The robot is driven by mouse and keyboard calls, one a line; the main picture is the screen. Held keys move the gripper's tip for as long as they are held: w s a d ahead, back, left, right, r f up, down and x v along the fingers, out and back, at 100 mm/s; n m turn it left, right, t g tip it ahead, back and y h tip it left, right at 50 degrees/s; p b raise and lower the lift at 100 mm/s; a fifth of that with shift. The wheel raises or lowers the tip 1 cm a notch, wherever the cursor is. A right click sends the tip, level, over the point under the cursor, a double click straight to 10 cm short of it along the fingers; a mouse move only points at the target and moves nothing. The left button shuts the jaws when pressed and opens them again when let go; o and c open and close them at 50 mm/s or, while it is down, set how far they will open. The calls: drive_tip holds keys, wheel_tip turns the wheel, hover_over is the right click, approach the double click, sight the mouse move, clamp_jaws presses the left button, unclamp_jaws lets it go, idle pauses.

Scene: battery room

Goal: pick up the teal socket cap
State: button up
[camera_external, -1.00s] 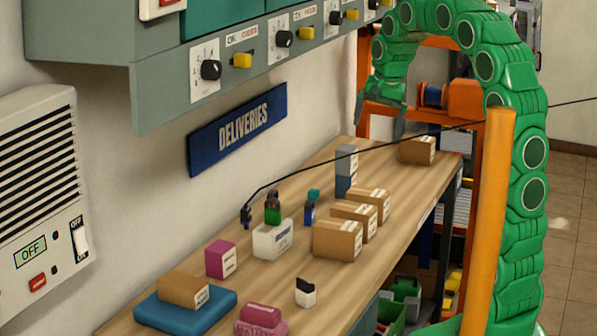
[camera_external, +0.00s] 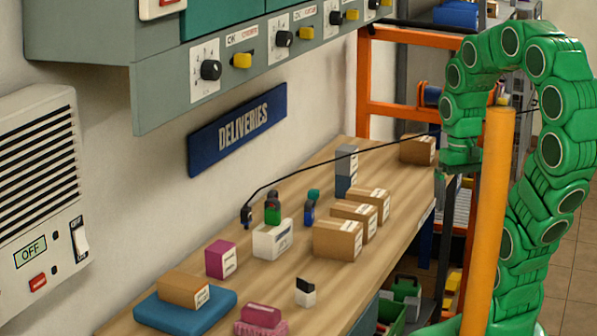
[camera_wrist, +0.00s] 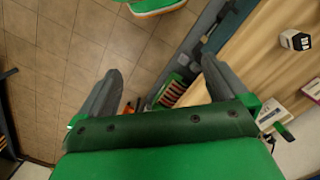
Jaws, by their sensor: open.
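The teal socket cap (camera_external: 313,194) is a small teal piece on the wooden bench in the external view. It shows right by a small blue item (camera_external: 309,213); I cannot tell whether it rests on it or stands behind it. I cannot make the cap out in the wrist view. My gripper (camera_external: 441,186) is at the bench's right edge, well to the right of the cap and partly hidden. In the wrist view my gripper (camera_wrist: 160,70) has its two grey fingers wide apart with nothing between them, over the floor beside the bench.
Cardboard boxes (camera_external: 337,240) stand in a row just right of the cap. A white box (camera_external: 272,240) with a green-and-black item is at its left front. A thin black cable (camera_external: 345,157) arches over the bench. A grey-blue block (camera_external: 346,172) stands behind.

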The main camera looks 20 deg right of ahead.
drive_tip(key=shift+n+g, duration=0.3)
drive_tip(key=shift+n, duration=0.1)
drive_tip(key=s, duration=0.1)
drive_tip(key=s+f, duration=0.1)
drive_tip(key=s, duration=0.2)
drive_tip(key=shift+s+d+f, duration=0.2)
drive_tip(key=shift+s+f, duration=0.05)
drive_tip(key=shift+s, duration=0.05)
drive_tip(key=c, duration=0.7)
